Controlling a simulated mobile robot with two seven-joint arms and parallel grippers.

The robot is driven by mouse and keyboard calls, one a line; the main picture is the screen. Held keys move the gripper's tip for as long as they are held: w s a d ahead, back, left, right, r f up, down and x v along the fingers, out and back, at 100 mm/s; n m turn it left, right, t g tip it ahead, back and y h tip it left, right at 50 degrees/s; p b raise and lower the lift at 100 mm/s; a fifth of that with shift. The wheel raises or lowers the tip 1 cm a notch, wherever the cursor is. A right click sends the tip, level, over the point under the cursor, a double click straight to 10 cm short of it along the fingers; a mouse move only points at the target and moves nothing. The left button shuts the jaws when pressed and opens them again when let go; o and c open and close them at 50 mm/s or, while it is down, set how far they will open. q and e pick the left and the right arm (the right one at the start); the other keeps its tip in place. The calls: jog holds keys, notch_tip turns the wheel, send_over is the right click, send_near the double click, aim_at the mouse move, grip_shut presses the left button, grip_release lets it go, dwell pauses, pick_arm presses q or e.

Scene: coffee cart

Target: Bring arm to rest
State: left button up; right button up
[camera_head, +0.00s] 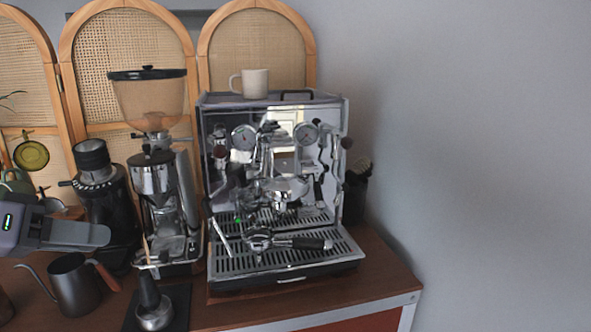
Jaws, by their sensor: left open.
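My left gripper (95,237) comes in from the left edge, above the front left of the wooden counter (392,278). It is open with nothing seen between its fingers. It shows above the dark kettle (75,287) and in front of the black grinder (100,195), with no clear contact with either. My right arm and gripper do not show.
The espresso machine (214,180) stands mid-counter with a cup (255,84) on top. A portafilter (290,243) lies on its drip tray. A tall grinder (150,103) stands left of it. A tamper (153,312) rests on a dark mat at the front. The right side is bare wall.

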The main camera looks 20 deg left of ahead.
pick_arm(q)
jog(key=s+d+f+g+y, duration=0.1)
jog(key=d+f+g+y, duration=0.1)
jog(key=f, duration=1)
jog(key=s+d+f+g+y, duration=0.1)
jog(key=d+f+g, duration=0.15)
jog(key=f, duration=0.85)
jog(key=s+d+f+m+g+y, duration=0.2)
jog(key=s+d+f+m+g, duration=0.1)
jog(key=s+d+f, duration=0.85)
jog(key=w+d+f+m+t+h, duration=0.1)
jog(key=w+d+f+t, duration=0.3)
jog(key=w+f+t, duration=0.3)
jog(key=shift+w+f+h, duration=0.3)
jog(key=shift+w+f, duration=0.1)
jog(key=shift+f, duration=0.15)
